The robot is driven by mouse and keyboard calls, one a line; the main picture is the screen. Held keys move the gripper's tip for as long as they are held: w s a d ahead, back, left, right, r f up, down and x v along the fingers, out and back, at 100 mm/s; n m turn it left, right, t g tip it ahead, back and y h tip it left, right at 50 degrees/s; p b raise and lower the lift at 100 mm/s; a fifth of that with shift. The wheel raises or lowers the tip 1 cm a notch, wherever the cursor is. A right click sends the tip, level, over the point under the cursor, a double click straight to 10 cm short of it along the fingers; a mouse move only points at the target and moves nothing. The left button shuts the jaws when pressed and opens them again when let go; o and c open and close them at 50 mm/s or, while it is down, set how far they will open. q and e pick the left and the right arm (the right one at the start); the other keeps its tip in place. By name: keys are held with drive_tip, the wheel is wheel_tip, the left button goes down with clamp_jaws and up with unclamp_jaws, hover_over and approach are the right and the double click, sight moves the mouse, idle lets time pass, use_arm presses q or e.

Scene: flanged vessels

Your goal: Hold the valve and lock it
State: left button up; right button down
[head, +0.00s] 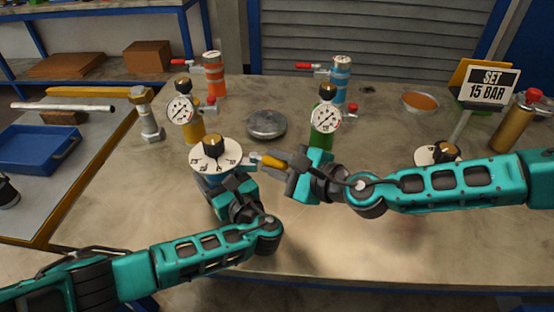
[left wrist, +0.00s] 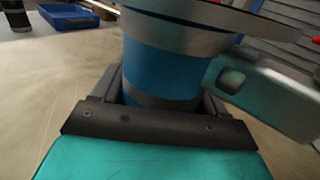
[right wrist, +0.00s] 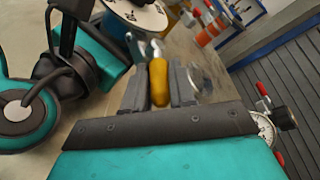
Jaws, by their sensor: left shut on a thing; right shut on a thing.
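The valve with a blue body, white dial and black-and-gold knob (head: 213,153) stands upright at the centre left of the table. Its blue body (left wrist: 165,65) fills the space between my left jaws in the left wrist view. My left gripper (head: 222,186) is shut around that body, below the dial. A yellow-handled lever (head: 272,161) sticks out from the valve's right side. My right gripper (head: 292,168) is shut on its yellow handle, which also shows between the jaws in the right wrist view (right wrist: 158,82). The lever's joint with the valve is partly hidden.
Gauges on yellow (head: 180,110) and green (head: 325,117) bodies stand behind, with a round metal disc (head: 266,124) between. Orange (head: 214,75) and blue (head: 341,78) vessels stand farther back. A "SET 15 BAR" sign (head: 487,86) and another dial (head: 437,154) are right. The front table is clear.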

drive_tip(key=shift+s+a+m+t+h, duration=0.45)
drive_tip(key=shift+m+t+h, duration=0.4)
drive_tip(key=shift+m+h, duration=0.45)
drive_tip(key=shift+s+a+m+t+h, duration=0.4)
drive_tip(key=shift+m+t+h, duration=0.4)
drive_tip(key=shift+m+h, duration=0.45)
drive_tip(key=shift+s+a+m+t+h, duration=0.4)
drive_tip(key=shift+m+t+h, duration=0.45)
drive_tip(key=shift+m+h, duration=0.45)
drive_tip(key=shift+h, duration=0.25)
drive_tip(key=shift+d, duration=0.1)
drive_tip(key=c, duration=1)
unclamp_jaws()
drive_tip(key=shift+d, duration=0.1)
drive_tip(key=v, duration=1.2)
drive_tip(key=shift+s, duration=0.1)
drive_tip(key=shift+c, duration=0.4)
